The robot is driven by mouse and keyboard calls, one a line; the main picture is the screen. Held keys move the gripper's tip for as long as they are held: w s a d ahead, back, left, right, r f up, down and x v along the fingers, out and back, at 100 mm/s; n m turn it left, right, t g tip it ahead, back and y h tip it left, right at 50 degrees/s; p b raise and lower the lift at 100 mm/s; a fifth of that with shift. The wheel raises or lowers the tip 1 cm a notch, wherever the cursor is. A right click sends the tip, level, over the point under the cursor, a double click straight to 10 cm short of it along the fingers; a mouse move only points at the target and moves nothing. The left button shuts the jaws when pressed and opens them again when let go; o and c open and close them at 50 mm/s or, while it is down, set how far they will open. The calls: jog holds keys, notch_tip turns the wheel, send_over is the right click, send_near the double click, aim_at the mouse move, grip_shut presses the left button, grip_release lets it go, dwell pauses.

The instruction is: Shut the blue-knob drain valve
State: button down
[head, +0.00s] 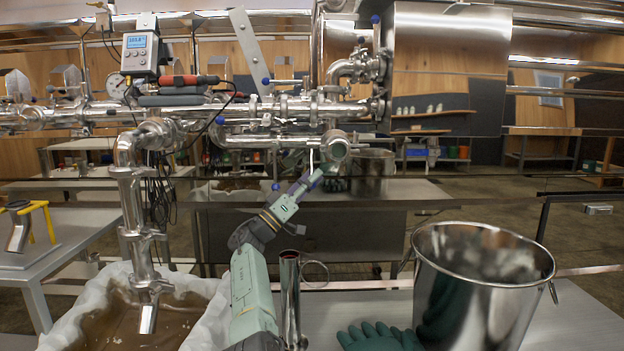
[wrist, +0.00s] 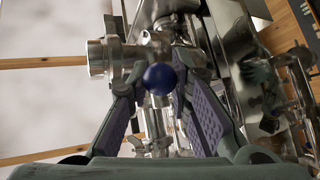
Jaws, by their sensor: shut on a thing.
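The blue knob (wrist: 160,79) of the drain valve sits between the two fingers of my gripper (wrist: 158,78) in the wrist view. The fingers are closed in on it from both sides near their tips. Behind it is the steel valve and pipe body (wrist: 150,52), with an open round pipe end to the left. In the head view my gripper (head: 318,176) reaches up under the steel pipework, just below a round fitting (head: 336,146). The held knob cannot be told apart for sure there, and the fingers partly hide the lever.
Several other blue knobs sit on the pipework (head: 265,112). A steel bucket (head: 480,295) and green gloves (head: 380,337) are at the front right. A cloth-lined pan (head: 85,318) of brown liquid stands under a spout at left. A steel cylinder (head: 290,300) stands beside my arm.

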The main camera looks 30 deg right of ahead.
dwell(0.3)
jog(key=c, duration=1.6)
grip_release()
jog(key=shift+s+n, duration=0.15)
jog(key=shift+n, duration=0.25)
